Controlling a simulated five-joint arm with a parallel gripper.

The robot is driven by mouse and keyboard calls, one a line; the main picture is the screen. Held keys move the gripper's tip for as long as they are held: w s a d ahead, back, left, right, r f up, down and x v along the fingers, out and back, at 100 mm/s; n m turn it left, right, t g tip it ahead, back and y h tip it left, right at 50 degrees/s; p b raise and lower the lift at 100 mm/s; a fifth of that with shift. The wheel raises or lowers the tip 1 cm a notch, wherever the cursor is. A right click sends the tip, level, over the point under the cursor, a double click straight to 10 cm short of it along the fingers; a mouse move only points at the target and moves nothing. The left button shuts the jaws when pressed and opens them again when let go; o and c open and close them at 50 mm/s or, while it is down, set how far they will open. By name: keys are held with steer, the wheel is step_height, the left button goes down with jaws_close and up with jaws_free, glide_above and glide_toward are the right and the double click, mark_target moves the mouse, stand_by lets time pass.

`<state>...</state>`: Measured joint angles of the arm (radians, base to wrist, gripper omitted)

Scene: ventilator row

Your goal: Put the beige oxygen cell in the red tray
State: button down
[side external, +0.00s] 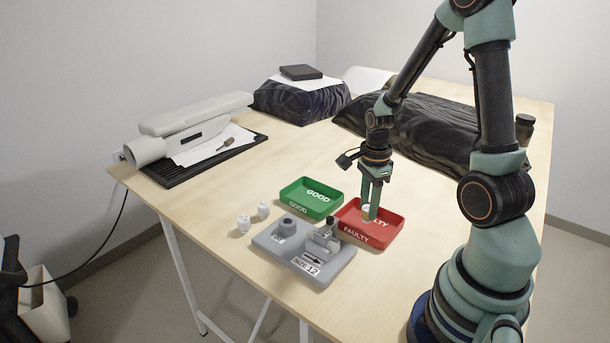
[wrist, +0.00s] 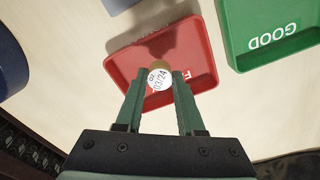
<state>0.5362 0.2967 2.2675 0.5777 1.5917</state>
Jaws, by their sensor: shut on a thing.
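The red tray (side external: 385,238), marked FAULTY, stands on the table. In the wrist view it (wrist: 200,43) lies beneath the fingers. My gripper (side external: 372,208) points down over the tray. In the wrist view my gripper (wrist: 159,82) is shut on the beige oxygen cell (wrist: 158,64), whose round white label faces the camera. In the side view the fingers largely hide the cell, and I cannot tell whether it touches the tray floor.
The green GOOD tray (side external: 312,199) stands left of the red one. A grey fixture (side external: 268,240) sits in front of both. Two white cells (side external: 253,217) stand left of the fixture. Dark covered bundles (side external: 300,100) lie at the back.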

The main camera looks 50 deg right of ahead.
steer(key=shift+f, duration=0.6)
steer(key=c, duration=0.5)
jaws_free()
step_height(320, 180, up, 12)
steer(key=a+r+n+t, duration=0.2)
steer(key=a+n, duration=0.3)
steer(key=n, duration=0.3)
steer(key=a+r+n+t, duration=0.1)
steer(key=a+r+n, duration=0.3)
steer(key=a+n, duration=0.2)
steer(key=a+r+n+t, duration=0.2)
steer(key=a+n, duration=0.3)
steer(key=n, duration=0.5)
steer(key=shift+w+a+r+t, duration=0.3)
steer(key=shift+w+r, duration=0.05)
steer(key=shift+r, duration=0.3)
